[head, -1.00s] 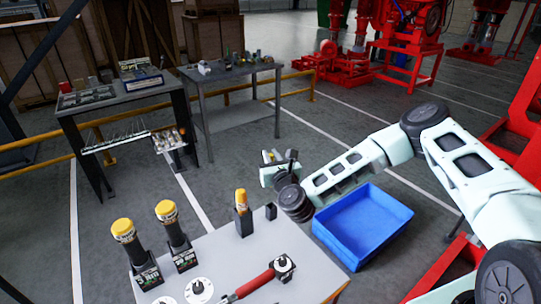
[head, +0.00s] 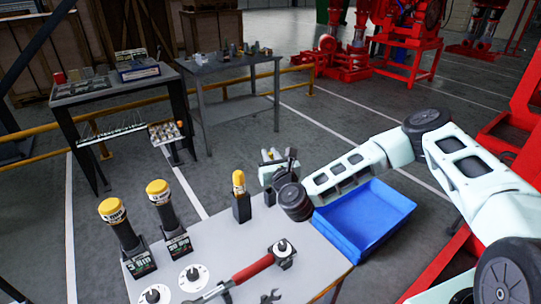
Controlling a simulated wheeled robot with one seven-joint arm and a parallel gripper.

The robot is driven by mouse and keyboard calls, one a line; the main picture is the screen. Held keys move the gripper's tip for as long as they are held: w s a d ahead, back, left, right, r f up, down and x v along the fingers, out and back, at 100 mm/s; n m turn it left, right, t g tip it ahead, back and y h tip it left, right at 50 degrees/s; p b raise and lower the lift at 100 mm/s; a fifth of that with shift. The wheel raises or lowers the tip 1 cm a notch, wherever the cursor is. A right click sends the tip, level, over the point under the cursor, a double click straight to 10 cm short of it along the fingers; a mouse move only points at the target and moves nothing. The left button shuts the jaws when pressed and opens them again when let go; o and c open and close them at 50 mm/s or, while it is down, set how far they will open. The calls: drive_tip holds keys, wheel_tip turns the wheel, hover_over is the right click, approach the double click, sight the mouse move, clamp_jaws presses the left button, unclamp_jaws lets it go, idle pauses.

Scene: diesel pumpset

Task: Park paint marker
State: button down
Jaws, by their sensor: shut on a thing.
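My gripper (head: 272,170) is beyond the far edge region of the grey table in the picture, close to a small black block (head: 270,198) at the table's far right corner. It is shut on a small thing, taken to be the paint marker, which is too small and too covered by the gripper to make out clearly. Pale yellowish tips show at the top of the gripper. Left of the block, a yellow-topped item (head: 238,182) stands upright in a black holder (head: 242,208). Whether the held thing touches the small block cannot be told.
The grey table (head: 215,237) holds two yellow-capped dark canisters (head: 125,235) (head: 168,215), white dials (head: 193,277) and a red-handled wrench (head: 252,270). A blue bin (head: 365,220) lies right, under my arm.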

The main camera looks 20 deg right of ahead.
drive_tip(key=shift+f+b, duration=2.6)
drive_tip(key=shift+f, duration=0.6)
drive_tip(key=shift+f+b, duration=1)
drive_tip(key=shift+b, duration=0.2)
drive_tip(key=c, duration=1.3)
unclamp_jaws()
drive_tip(key=shift+s, duration=0.1)
drive_tip(key=s+b, duration=0.3)
drive_tip(key=s, duration=1.4)
drive_tip(key=shift+s, duration=0.15)
